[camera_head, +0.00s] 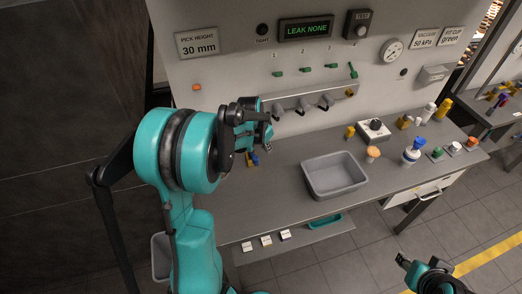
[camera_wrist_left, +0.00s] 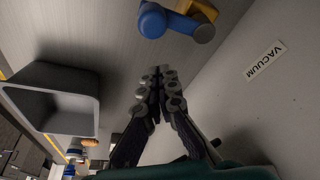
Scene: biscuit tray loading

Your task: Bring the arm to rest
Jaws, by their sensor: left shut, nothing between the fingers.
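My left gripper (camera_head: 266,142) is raised over the left part of the grey bench (camera_head: 220,200), close to the back panel. In the left wrist view its two dark fingers (camera_wrist_left: 158,74) are together at the tips with nothing between them. A blue fitting on a yellow base (camera_wrist_left: 152,22) lies just beyond the fingertips in that view; it also shows partly behind the gripper in the head view (camera_head: 253,159). My right gripper (camera_head: 403,262) is low at the bottom right, away from the bench; its finger opening is too small to make out.
An empty grey bin (camera_head: 334,183) stands mid-bench, right of my left gripper. An orange-topped piece (camera_head: 373,152), a dial box (camera_head: 374,129) and several small bottles stand further right. Hooks (camera_head: 302,105) jut from the panel.

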